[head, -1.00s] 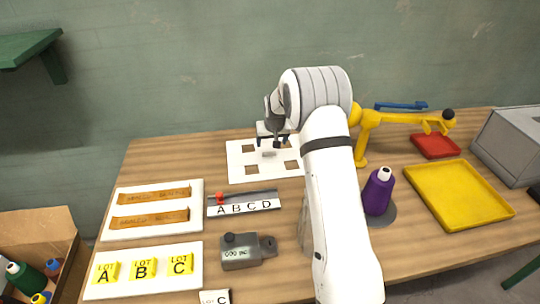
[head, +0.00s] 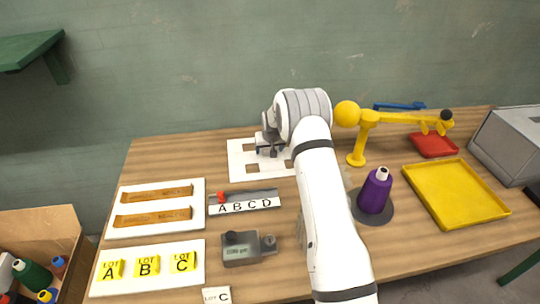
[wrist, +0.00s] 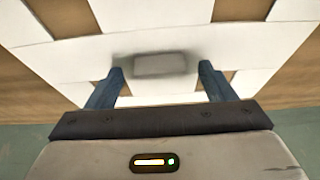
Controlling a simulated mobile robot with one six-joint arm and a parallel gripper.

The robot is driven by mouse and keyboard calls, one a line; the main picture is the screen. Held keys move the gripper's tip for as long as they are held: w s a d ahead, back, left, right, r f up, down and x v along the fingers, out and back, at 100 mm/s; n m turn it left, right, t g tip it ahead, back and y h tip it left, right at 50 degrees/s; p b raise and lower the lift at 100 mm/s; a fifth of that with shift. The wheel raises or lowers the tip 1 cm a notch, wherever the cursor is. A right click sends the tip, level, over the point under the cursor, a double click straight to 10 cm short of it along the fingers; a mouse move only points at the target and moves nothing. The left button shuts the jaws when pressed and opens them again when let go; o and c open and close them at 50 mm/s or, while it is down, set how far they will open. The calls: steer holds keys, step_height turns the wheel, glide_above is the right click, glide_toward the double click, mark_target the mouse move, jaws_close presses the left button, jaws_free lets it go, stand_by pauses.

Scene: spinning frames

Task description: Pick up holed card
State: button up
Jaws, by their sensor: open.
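The holed card (head: 236,174) is a white sheet with square cut-outs, lying flat at the back middle of the table. Brown wood shows through its holes. In the wrist view the card (wrist: 62,62) fills much of the picture, with a small pale raised block (wrist: 160,64) on it. My gripper (head: 270,154) is over the card and hides part of it in the head view. In the wrist view my gripper (wrist: 161,70) is open, its two blue fingers either side of the block with gaps. I cannot tell how high the fingertips are above the card.
A rail lettered A to D (head: 244,206) and a grey counter box (head: 242,249) lie in front. A purple cone (head: 375,194), a yellow arm stand (head: 357,140) and a yellow tray (head: 456,196) are to the right. White boards (head: 198,216) are left.

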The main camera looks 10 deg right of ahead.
steer(key=shift+c, duration=0.5)
steer(key=c, duration=1)
steer(key=shift+r, duration=0.1)
